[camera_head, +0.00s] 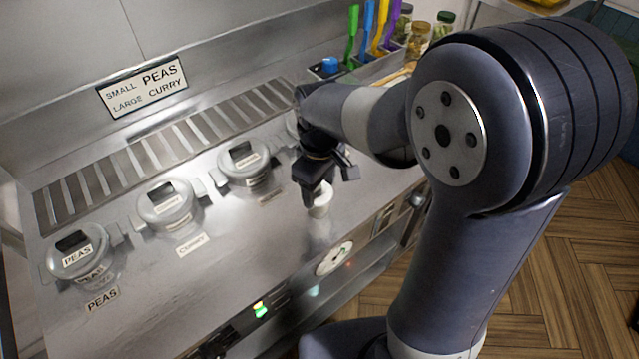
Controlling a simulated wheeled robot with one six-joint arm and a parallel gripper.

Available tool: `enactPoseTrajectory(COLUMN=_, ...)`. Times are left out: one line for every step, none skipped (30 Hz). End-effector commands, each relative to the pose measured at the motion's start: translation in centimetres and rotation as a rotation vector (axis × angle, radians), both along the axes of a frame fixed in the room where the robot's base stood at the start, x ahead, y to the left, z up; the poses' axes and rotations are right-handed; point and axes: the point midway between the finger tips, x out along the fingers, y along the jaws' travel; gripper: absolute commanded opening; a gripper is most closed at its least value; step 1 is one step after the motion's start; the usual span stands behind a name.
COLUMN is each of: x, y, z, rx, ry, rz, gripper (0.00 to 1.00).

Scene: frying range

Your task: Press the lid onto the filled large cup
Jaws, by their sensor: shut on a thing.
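A small white cup (321,203) is on the steel counter near its front edge, right of the middle pots. My gripper (326,192) points down over it, with its dark fingers at the cup's upper part. It is shut on the white piece between the fingers, which looks like the cup. The fingers hide much of the top, so I cannot tell a separate lid or see the filling.
Lidded pots labelled PEAS (78,250) and CURRY (166,204) are set in the counter, with another pot (243,163) nearer my gripper. A sign (143,86) reads small peas, large curry. Coloured-handled utensils (369,30) and jars (418,38) stand behind.

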Motion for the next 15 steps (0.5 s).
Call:
enactPoseTrajectory(x=0.0, y=0.0, z=-0.02, rx=0.0, ry=0.0, rz=0.0, gripper=0.39)
enactPoseTrajectory(x=0.0, y=0.0, z=-0.02, rx=0.0, ry=0.0, rz=0.0, gripper=0.39)
enactPoseTrajectory(x=0.0, y=0.0, z=-0.02, rx=0.0, ry=0.0, rz=0.0, gripper=0.39)
enactPoseTrajectory(x=0.0, y=0.0, z=-0.02, rx=0.0, ry=0.0, rz=0.0, gripper=0.39)
enactPoseTrajectory(x=0.0, y=0.0, z=-0.02, rx=0.0, ry=0.0, rz=0.0, gripper=0.39)
enactPoseTrajectory(x=0.0, y=0.0, z=-0.02, rx=0.0, ry=0.0, rz=0.0, gripper=0.39)
enactPoseTrajectory(x=0.0, y=0.0, z=-0.02, rx=0.0, ry=0.0, rz=0.0, gripper=0.39)
enactPoseTrajectory(x=0.0, y=0.0, z=-0.01, rx=0.0, ry=0.0, rz=0.0, gripper=0.62)
enactPoseTrajectory(x=0.0, y=0.0, z=-0.01, rx=0.0, ry=0.0, rz=0.0, gripper=0.65)
enactPoseTrajectory(x=0.0, y=0.0, z=-0.01, rx=0.0, ry=0.0, rz=0.0, gripper=0.68)
enactPoseTrajectory(x=0.01, y=0.01, z=-0.01, rx=0.0, ry=0.0, rz=0.0, gripper=0.7)
enactPoseTrajectory(x=0.01, y=0.01, z=-0.01, rx=0.0, ry=0.0, rz=0.0, gripper=0.74)
enactPoseTrajectory(x=0.01, y=0.01, z=-0.01, rx=0.0, ry=0.0, rz=0.0, gripper=0.76)
enactPoseTrajectory(x=0.01, y=0.01, z=-0.01, rx=0.0, ry=0.0, rz=0.0, gripper=0.78)
enactPoseTrajectory(x=0.01, y=0.01, z=-0.01, rx=0.0, ry=0.0, rz=0.0, gripper=0.82)
